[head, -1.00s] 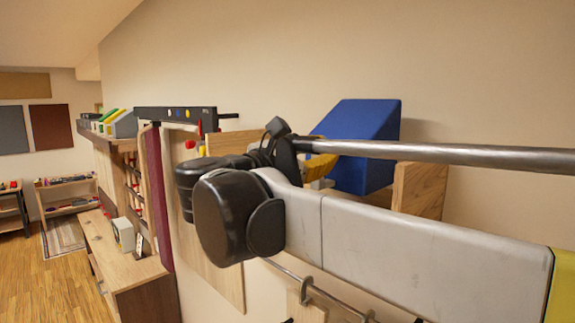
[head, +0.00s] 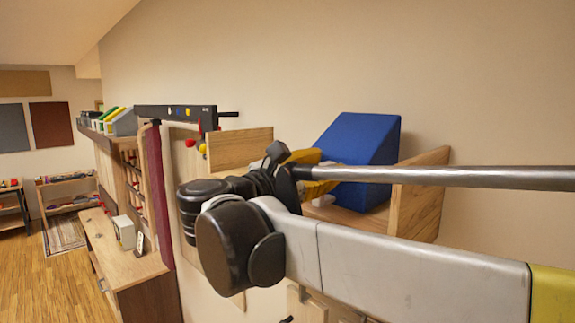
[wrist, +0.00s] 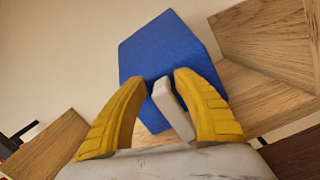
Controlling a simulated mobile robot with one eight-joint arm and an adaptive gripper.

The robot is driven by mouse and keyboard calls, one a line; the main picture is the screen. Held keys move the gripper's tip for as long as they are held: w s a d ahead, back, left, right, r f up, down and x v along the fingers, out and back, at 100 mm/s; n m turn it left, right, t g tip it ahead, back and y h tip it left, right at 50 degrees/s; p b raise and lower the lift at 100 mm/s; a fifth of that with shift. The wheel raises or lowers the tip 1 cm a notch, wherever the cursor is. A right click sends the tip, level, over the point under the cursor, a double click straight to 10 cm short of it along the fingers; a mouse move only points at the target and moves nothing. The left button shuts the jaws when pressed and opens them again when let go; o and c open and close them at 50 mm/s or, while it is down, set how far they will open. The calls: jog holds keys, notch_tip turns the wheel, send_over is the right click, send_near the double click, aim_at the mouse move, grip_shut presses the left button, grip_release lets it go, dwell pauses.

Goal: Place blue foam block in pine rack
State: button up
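The blue foam block (head: 358,155), a wedge with a sloping face, is inside the pine rack (head: 420,195), between its left and right side panels. It appears to rest on the rack's floor, though my arm hides part of its base. In the wrist view the block (wrist: 165,55) lies just beyond the fingertips. My gripper (head: 312,172) is at the block's left side, with its yellow fingers spread apart. In the wrist view my gripper (wrist: 162,82) shows a gap between the fingers, and a pale piece stands there. Whether the fingers still touch the block is unclear.
The wall stands close behind the rack. A dark rail (head: 175,112) and a shelf with colored bins (head: 122,122) are to the left. A wooden cabinet (head: 125,265) stands below left. Floor is free at far left.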

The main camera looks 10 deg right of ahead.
jog(key=b+v, duration=0.2)
jog(key=v, duration=1)
